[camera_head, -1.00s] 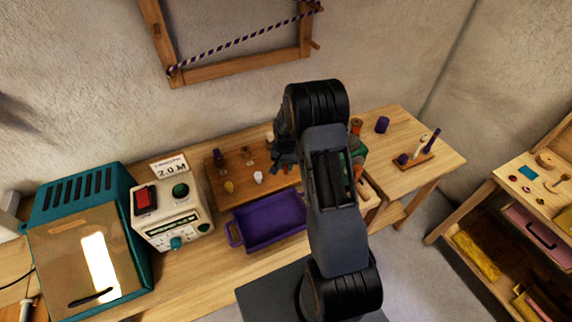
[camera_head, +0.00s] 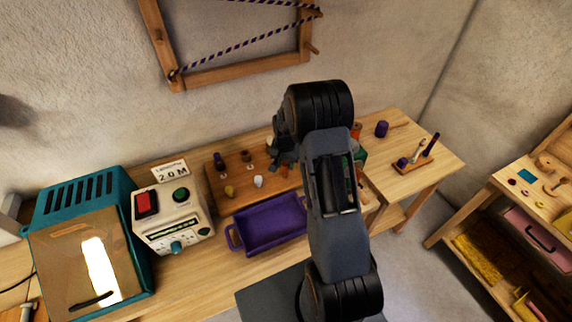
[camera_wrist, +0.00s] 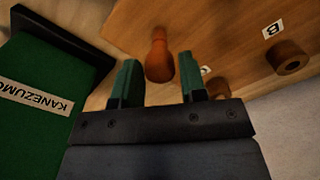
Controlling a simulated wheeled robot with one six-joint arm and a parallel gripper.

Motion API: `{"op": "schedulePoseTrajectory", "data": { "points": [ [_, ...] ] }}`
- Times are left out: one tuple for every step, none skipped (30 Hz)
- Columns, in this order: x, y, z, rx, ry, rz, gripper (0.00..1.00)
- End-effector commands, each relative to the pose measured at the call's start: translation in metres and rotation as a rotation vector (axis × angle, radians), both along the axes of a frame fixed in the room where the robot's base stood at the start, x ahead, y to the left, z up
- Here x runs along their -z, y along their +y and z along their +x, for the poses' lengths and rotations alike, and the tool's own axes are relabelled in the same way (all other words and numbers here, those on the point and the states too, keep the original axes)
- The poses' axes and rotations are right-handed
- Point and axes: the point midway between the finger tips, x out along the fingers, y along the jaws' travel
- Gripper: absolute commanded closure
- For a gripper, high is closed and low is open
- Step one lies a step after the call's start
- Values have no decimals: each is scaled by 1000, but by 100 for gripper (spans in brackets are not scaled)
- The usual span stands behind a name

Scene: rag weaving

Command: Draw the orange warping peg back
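The orange warping peg (camera_wrist: 159,58) stands out from a wooden board (camera_wrist: 215,30) in the wrist view. My gripper (camera_wrist: 157,80) is open, with one green fingertip on each side of the peg. The peg's tip lies around the line between the fingertips, and I cannot tell whether either finger touches it. In the head view my gripper (camera_head: 283,152) is over the right part of the peg board (camera_head: 215,190), partly hidden by my arm. A small orange piece (camera_head: 284,171) shows just below it.
A brown peg (camera_wrist: 289,58) sits near a "B" label in the wrist view.

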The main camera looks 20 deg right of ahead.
Motion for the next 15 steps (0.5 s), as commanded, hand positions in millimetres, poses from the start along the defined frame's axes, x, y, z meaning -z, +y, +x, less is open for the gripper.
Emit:
{"op": "schedulePoseTrajectory", "data": {
  "points": [
    [1,0,-1,0,2,0,57],
    [1,0,-1,0,2,0,54],
    [1,0,-1,0,2,0,50],
    [1,0,-1,0,3,1,47],
    [1,0,-1,0,3,1,44],
    [2,0,-1,0,3,1,44],
    [2,0,-1,0,3,1,44],
    [2,0,-1,0,4,0,44],
    [2,0,-1,0,4,1,44],
    [2,0,-1,0,4,1,44],
    [2,0,-1,0,4,1,44],
    [1,0,-1,0,4,1,44],
    [1,0,-1,0,3,1,44],
    [-1,0,-1,0,3,1,44],
    [-4,0,-1,0,2,0,44]
  ]
}}
